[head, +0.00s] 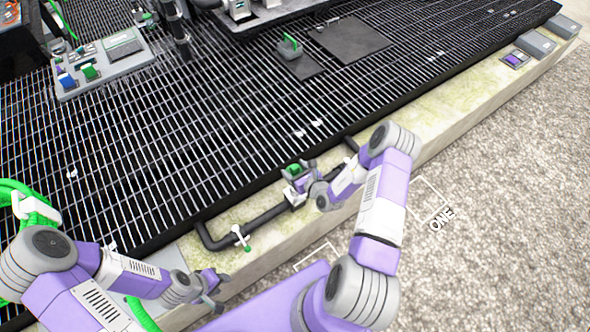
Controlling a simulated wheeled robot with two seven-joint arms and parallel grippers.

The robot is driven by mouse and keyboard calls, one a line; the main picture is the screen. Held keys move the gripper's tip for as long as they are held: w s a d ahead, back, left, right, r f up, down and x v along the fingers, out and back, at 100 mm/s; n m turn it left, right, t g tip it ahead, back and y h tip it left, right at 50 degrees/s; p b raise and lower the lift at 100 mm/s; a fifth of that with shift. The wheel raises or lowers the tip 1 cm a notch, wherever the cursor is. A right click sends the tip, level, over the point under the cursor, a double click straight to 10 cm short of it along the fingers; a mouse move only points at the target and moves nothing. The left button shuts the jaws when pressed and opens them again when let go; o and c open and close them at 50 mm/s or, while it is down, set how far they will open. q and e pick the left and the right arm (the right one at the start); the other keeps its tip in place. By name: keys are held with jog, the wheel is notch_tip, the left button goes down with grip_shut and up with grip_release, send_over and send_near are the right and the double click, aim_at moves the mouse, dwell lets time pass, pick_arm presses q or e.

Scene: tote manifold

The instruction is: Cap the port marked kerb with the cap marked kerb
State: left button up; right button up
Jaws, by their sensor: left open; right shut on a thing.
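My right gripper (299,184) is shut on a small piece with a green top (294,170), over the black pipe; I cannot read any mark on it or tell for sure that it is the kerb cap. The black pipe (262,219) runs along the pale kerb (275,244) and bends up to the grating at its left end. A white lever with a green tip (241,238) stands on the pipe. My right gripper and wrist hide part of the pipe, and no port marked kerb can be made out. My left gripper (217,288) is open and empty near the kerb's lower left.
Black grating (180,130) covers the upper left. A grey panel (105,65) with blue and green parts sits on it. A green-handled block (289,47) stands near dark plates (350,40). Grey boxes (535,44) lie at the far right.

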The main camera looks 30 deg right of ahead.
jog(key=shift+f+b, duration=2)
jog(key=shift+f, duration=0.2)
jog(key=shift+f+b, duration=2.05)
jog(key=shift+f, duration=1.25)
jog(key=o, duration=1.3)
jog(key=shift+c, duration=0.2)
jog(key=p+v, duration=0.3)
jog(key=v, duration=0.4)
jog(key=shift+s, duration=0.2)
